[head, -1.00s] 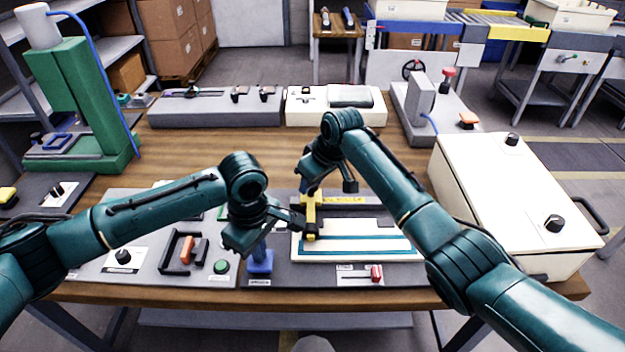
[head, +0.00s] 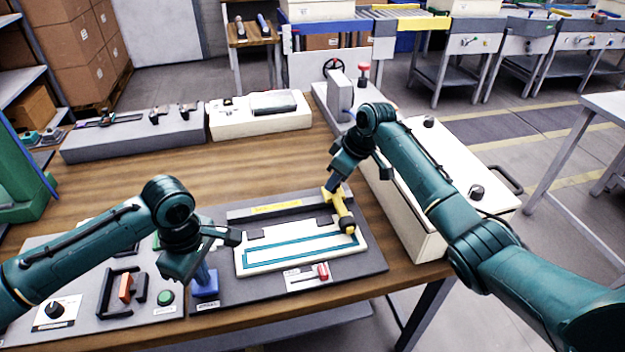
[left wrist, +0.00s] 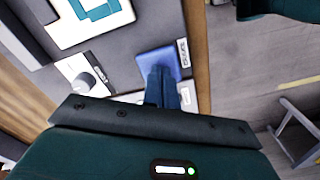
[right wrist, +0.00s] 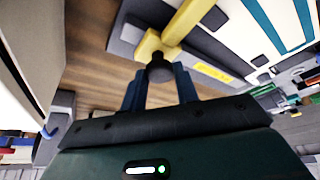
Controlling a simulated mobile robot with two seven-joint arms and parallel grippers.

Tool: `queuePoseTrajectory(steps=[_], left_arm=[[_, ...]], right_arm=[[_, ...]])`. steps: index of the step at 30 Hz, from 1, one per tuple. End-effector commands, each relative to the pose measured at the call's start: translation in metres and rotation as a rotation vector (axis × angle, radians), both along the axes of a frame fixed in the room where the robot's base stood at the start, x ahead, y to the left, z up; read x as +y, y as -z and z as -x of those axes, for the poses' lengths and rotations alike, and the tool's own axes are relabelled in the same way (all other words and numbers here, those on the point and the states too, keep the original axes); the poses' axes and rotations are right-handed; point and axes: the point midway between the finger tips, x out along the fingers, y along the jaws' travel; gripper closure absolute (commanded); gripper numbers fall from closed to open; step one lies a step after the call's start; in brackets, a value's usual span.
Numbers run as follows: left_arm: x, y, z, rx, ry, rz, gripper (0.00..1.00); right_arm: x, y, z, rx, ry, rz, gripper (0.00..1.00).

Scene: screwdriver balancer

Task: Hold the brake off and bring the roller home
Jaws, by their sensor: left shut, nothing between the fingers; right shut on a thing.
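The yellow roller (head: 341,208), with a dark end, lies across the right end of the white plate with teal outlines (head: 258,268). My right gripper (head: 336,183) is at its far end. In the right wrist view my right gripper (right wrist: 159,86) is shut on the roller's black knob (right wrist: 158,69), in front of the yellow bar (right wrist: 180,24). My left gripper (head: 203,274) is shut and empty, pointing down at the blue block (head: 207,291). In the left wrist view its fingertips (left wrist: 160,76) meet the blue block (left wrist: 152,57); exact contact is hard to tell.
A red slider switch (head: 323,271) sits in front of the plate. A panel with a black knob (head: 54,310), an orange rocker (head: 125,289) and a green button (head: 166,297) lies to the left. A white cabinet (head: 412,218) stands close on the right.

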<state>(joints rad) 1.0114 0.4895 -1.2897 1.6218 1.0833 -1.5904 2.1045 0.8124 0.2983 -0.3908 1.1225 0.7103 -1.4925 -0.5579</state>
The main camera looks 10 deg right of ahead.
Motion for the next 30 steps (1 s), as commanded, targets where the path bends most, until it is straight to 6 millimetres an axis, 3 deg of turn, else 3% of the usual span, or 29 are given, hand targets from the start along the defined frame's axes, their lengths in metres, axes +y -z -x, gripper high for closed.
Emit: queuePoseTrajectory(steps=[5,16,17,24,30], left_arm=[[0.001,0.002,0.002,0.005,0.0,-0.003,1.0],[0.001,0.002,0.001,0.006,-0.001,-0.004,1.0],[0.001,0.002,0.001,0.006,-0.001,-0.004,1.0],[0.001,0.002,0.001,0.005,-0.001,-0.004,1.0],[0.001,0.002,0.001,0.004,0.0,-0.002,1.0]], right_arm=[[-0.014,-0.001,-0.001,-0.003,0.003,0.003,1.0],[-0.018,-0.001,-0.001,-0.004,0.005,0.005,1.0],[-0.018,-0.001,-0.001,-0.005,0.005,0.006,0.68],[-0.016,-0.001,-0.001,-0.002,0.003,0.004,0.48],[-0.015,0.0,0.0,-0.002,0.002,0.002,0.48]])
